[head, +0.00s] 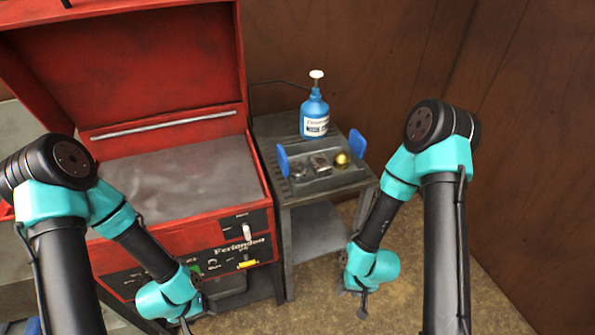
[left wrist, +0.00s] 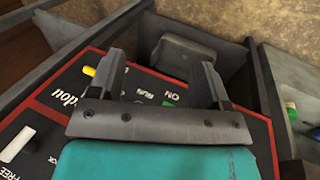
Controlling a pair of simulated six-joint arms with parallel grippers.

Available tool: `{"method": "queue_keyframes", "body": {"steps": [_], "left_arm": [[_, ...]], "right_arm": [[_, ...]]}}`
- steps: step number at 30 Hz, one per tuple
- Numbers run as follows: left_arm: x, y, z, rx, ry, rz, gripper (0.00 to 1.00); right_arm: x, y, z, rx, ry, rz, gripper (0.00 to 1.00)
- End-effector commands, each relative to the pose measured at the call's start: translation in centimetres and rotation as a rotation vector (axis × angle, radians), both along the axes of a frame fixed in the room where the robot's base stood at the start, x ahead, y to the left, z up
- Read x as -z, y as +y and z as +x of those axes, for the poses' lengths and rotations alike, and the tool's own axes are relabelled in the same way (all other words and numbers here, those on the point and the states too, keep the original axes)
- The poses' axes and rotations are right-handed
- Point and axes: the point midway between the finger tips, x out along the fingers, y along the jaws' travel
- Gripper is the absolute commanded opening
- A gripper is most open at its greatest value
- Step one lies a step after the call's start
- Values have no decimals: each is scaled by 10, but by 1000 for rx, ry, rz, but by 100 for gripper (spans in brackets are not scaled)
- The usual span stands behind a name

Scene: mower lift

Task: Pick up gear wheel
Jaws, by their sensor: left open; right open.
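A grey tray (head: 325,181) with blue end handles stands on the side table. It holds small metal parts: a dark grey part (head: 298,171) at the left, a silver part (head: 320,163) in the middle and a round brass part (head: 342,159) at the right. They are too small to tell which is the gear wheel. My left gripper (head: 185,322) hangs low before the red cabinet's front panel, away from the tray. In the left wrist view its fingers (left wrist: 163,82) are apart with nothing held. My right gripper (head: 361,302) points down, right of the table and below the tray, apart from it.
A red cabinet (head: 160,185) with a raised lid stands at the left; its front panel has switches and a yellow handle (head: 248,264). A blue bottle (head: 315,112) stands behind the tray on the grey side table (head: 275,128). Wooden walls close the back and right.

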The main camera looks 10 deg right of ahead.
Motion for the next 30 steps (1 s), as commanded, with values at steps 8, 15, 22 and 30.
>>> {"method": "queue_keyframes", "body": {"steps": [8, 15, 22, 30], "left_arm": [[0, 0, 0, 0, 0, 0, 98], [0, 0, 1, 1, 0, 0, 100], [-24, -10, 26, 66, -13, -14, 100], [-110, -33, 87, 273, -30, 21, 100]], "right_arm": [[0, 0, 0, 0, 0, 0, 43], [0, 0, 0, 0, 0, 0, 43], [0, 0, 0, 0, 0, 0, 43], [0, 0, 0, 0, 0, 0, 43]]}}
